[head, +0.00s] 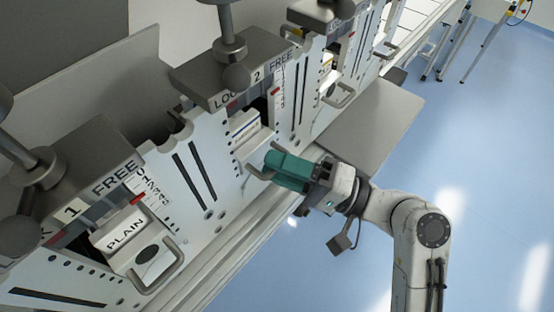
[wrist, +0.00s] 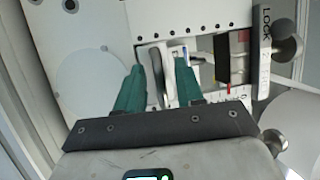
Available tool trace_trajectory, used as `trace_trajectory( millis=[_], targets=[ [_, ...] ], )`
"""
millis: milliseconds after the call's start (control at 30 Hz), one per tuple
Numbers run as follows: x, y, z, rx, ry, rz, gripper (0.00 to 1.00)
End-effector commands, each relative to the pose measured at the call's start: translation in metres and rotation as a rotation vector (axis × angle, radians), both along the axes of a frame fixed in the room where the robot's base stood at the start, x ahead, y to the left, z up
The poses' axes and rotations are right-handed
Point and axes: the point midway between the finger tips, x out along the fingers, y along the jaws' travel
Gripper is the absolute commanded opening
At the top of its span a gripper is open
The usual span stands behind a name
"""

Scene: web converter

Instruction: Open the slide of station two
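Station two (head: 205,150) is the middle pale panel in the head view, under a grey plate marked LOCK 2 FREE (head: 232,78). Its slide (head: 245,127) is a light block in the panel's opening, with a grey bar handle (head: 256,172) in front. My gripper (head: 268,163) has teal fingers and reaches the handle from the right. In the wrist view, the fingers stand apart with the handle (wrist: 156,75) between them. My gripper is open; contact with the handle cannot be told. The fingers partly hide the handle in the head view.
Station one (head: 75,212), with a PLAIN block (head: 123,234) and its own handle (head: 160,270), is at lower left. Another station (head: 335,75) stands farther back. Knobs (head: 236,77) hang over the plates. A grey shelf (head: 375,125) lies behind my gripper.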

Motion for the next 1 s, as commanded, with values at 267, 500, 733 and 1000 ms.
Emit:
trace_trajectory(
  millis=[267,500,733,1000],
  targets=[
    [0.0022,0.0071,0.0011,-0.001,0.000,-0.002,0.37],
    [0.0021,0.0068,0.0010,-0.001,-0.001,-0.001,0.27],
    [0.0020,0.0068,0.0011,0.000,-0.001,-0.001,0.04],
    [0.0019,0.0067,0.0011,0.000,0.000,-0.001,0.00]
  ],
)
